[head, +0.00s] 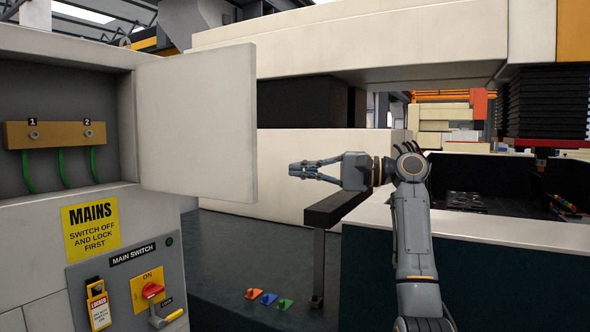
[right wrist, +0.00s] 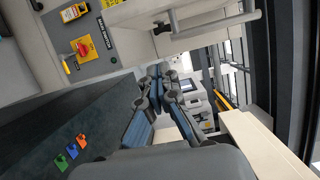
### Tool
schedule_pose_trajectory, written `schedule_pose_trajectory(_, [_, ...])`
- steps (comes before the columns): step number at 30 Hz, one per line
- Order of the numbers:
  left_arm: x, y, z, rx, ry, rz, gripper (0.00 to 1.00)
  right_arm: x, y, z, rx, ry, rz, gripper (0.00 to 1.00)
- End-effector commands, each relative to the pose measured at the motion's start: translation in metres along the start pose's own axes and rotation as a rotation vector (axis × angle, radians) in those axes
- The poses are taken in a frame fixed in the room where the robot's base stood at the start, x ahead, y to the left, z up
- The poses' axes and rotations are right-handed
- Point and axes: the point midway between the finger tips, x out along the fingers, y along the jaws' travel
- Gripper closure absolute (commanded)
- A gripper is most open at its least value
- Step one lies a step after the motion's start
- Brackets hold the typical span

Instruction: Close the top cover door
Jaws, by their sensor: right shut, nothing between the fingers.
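The top cover door (head: 198,122) is a flat cream panel in the head view. It stands open to the right of the cabinet opening, hinged near the opening's right edge. My right gripper (head: 291,169) is shut and empty, a little to the right of the door's free edge and apart from it. It points left. In the right wrist view its closed fingers (right wrist: 160,72) show in the middle, with a cream panel and a bar handle (right wrist: 215,32) beyond them. My left gripper is not in view.
Inside the cabinet (head: 60,100) is a terminal strip (head: 55,134) with green wires. Below are a yellow MAINS sign (head: 91,226) and a switch panel (head: 128,285) with a red knob and a padlock. A dark bench (head: 338,208) stands under my right arm. Several coloured tags (head: 268,298) lie low down.

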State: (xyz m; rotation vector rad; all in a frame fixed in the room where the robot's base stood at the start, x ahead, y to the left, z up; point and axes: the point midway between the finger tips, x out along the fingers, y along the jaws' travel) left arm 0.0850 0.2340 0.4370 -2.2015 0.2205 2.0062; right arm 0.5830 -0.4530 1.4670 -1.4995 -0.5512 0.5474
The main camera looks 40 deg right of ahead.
Motion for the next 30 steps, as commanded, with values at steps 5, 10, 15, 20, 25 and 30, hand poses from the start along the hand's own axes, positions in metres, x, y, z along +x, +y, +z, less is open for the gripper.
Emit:
schedule_pose_trajectory(5, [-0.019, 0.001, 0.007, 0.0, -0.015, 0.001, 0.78, 0.041, -0.004, 0.0, 0.002, -0.004, 0.002, 1.0])
schedule_pose_trajectory(10, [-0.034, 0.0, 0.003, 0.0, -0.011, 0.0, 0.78, 0.078, -0.004, 0.001, 0.002, -0.004, 0.001, 1.0])
schedule_pose_trajectory(15, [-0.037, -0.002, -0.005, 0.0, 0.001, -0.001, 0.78, 0.081, 0.0, 0.02, -0.003, 0.0, 0.002, 1.0])
schedule_pose_trajectory(20, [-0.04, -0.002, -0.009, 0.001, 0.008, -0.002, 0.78, 0.085, 0.0, 0.033, -0.002, 0.0, 0.002, 1.0])
schedule_pose_trajectory(25, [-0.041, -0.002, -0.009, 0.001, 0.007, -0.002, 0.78, 0.085, 0.001, 0.038, 0.0, 0.001, 0.001, 1.0])
schedule_pose_trajectory(30, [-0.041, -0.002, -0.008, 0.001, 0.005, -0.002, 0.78, 0.085, 0.001, 0.038, 0.0, 0.001, 0.001, 1.0])
